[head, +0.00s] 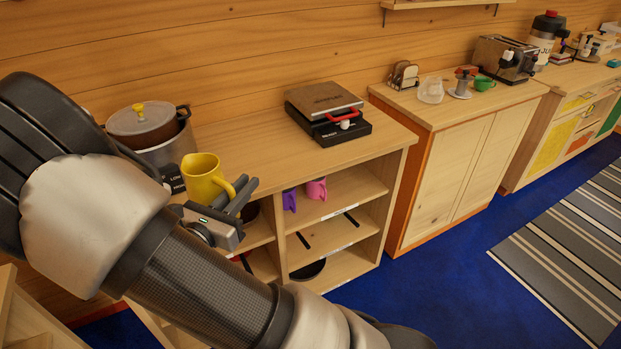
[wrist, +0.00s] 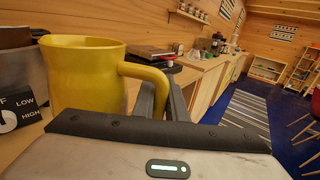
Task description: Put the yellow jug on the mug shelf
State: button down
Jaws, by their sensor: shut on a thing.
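The yellow jug (head: 205,178) is upright at the left of the head view, in front of the slow cooker. It fills the left of the wrist view (wrist: 82,80). My gripper (head: 241,193) is shut on the jug's handle, with the fingers at its right side. I cannot tell whether the jug's base touches the counter. In the open cabinet, the upper shelf (head: 335,201) holds a purple mug (head: 290,200) and a pink mug (head: 317,189). My arm hides part of the cabinet's left side.
A slow cooker (head: 150,135) stands at the counter's left end. A black waffle maker (head: 330,113) sits at its right end. A cabinet divider (head: 280,235) separates the bays. The counter between the appliances is clear. Blue floor (head: 440,270) lies in front.

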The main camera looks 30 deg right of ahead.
aim_at(351, 182)
jog(key=l+u, duration=0.2)
jog(key=l, duration=0.2)
jog(key=k+l+u, duration=0.15)
jog(key=l, duration=0.25)
jog(key=l+u, duration=0.2)
jog(key=l, duration=0.2)
jog(key=k+l+u, duration=0.15)
jog(key=l, duration=0.25)
jog(key=l+u, duration=0.2)
jog(key=l, duration=0.2)
jog(key=k+l+u, duration=0.15)
jog(key=l, duration=0.4)
jog(key=i+l, duration=0.15)
jog(key=l, duration=0.3)
